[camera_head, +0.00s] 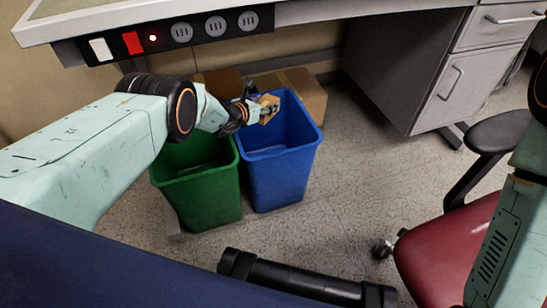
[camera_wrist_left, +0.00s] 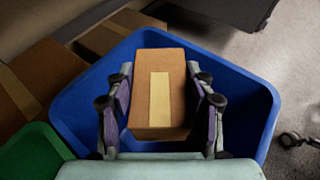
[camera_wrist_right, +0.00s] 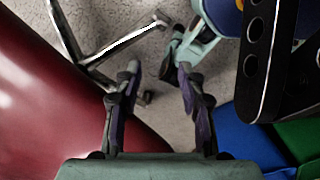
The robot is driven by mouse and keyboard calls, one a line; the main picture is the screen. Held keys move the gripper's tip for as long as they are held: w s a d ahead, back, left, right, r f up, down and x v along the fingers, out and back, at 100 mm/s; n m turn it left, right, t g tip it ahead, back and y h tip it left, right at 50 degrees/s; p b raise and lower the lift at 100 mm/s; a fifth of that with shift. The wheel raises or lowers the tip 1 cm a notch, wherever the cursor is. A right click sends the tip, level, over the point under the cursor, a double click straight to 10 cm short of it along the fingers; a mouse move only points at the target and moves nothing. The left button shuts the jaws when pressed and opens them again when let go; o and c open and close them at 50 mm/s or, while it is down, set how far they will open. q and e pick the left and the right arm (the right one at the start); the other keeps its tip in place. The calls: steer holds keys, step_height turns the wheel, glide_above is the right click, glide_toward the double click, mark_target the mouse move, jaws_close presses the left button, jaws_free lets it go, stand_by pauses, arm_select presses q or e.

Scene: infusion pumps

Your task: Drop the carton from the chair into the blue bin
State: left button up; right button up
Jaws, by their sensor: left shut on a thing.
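The carton (camera_head: 268,108) is a small brown box with a lighter tape strip. My left gripper (camera_head: 262,106) is shut on it and holds it over the open mouth of the blue bin (camera_head: 280,175). In the left wrist view the carton (camera_wrist_left: 158,90) sits between both fingers, with the blue bin's rim (camera_wrist_left: 262,95) around it. The red chair (camera_head: 440,250) stands at the lower right. My right gripper (camera_wrist_right: 155,95) is open and empty beside the red chair seat (camera_wrist_right: 50,110) in the right wrist view.
A green bin (camera_head: 205,200) stands directly left of the blue bin. Larger cardboard boxes (camera_head: 305,95) lie behind the bins on the floor. A desk with a drawer cabinet (camera_head: 430,65) is above and to the right. Bare floor (camera_head: 350,190) lies between the blue bin and the chair.

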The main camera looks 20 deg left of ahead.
arm_select(q)
steer(key=o, duration=1)
steer(key=shift+r, duration=0.1)
steer(key=shift+v, duration=6)
steer(key=shift+x, duration=5.6)
steer(key=shift+s+a, duration=0.1)
steer(key=shift+s, duration=0.05)
